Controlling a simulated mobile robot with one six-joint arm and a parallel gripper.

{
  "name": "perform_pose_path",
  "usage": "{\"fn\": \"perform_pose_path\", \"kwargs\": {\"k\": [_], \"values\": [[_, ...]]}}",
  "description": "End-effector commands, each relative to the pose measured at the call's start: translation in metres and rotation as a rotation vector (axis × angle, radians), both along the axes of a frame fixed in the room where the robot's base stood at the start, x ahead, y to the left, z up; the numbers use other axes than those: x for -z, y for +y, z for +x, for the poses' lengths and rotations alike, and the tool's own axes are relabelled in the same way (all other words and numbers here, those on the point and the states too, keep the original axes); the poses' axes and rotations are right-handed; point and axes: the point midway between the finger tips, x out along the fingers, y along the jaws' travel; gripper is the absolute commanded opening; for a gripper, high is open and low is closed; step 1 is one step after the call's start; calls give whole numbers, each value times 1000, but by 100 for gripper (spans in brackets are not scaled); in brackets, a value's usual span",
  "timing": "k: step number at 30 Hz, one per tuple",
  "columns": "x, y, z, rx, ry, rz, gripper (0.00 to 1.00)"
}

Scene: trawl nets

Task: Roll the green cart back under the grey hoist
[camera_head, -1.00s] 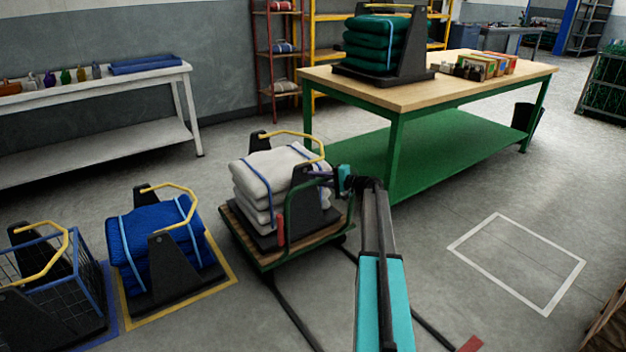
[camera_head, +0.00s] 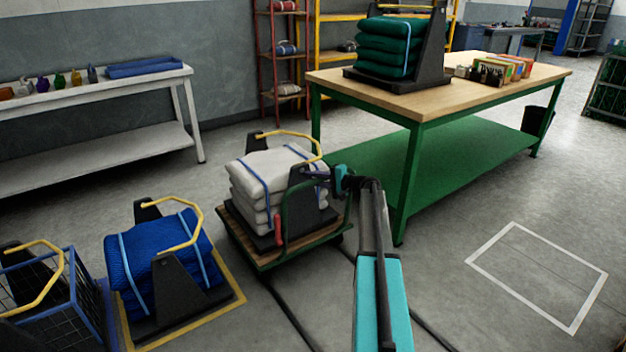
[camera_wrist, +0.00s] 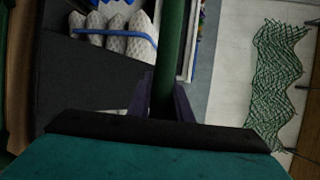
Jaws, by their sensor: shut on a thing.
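The green cart (camera_head: 262,262) has a wooden deck and a green tube handle (camera_wrist: 170,55). It stands at centre left in the head view, in front of the workbench. On it sits a black cradle with a yellow bar, holding a stack of white bundles (camera_head: 262,188) with blue straps. My gripper (camera_head: 326,181) is at the right side of the cart. In the wrist view, my gripper (camera_wrist: 162,97) is shut around the upright green tube of the handle. The grey hoist is not identifiable in these views.
A green-legged workbench (camera_head: 445,107) stands close behind and right of the cart. A blue bundle in a cradle (camera_head: 165,265) sits left of the cart, within yellow floor lines. Dark floor tracks (camera_head: 290,315) run toward me. A white-outlined floor area (camera_head: 537,277) at right is empty.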

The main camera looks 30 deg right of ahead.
Motion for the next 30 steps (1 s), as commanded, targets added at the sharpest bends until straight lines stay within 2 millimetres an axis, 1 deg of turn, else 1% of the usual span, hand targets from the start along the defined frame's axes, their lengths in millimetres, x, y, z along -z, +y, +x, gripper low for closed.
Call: {"fn": "perform_pose_path", "kwargs": {"k": [1,13,14,16,17,26,30], "values": [[0,-4,0,9,-1,-1,0],[-2,-2,3,6,-3,-1,0],[-2,-2,3,6,-4,-1,22],[-2,-2,3,5,-3,-1,34],[-2,-1,3,4,-3,-1,37],[0,0,1,1,0,0,37],[-1,-2,-3,2,0,0,37]]}}
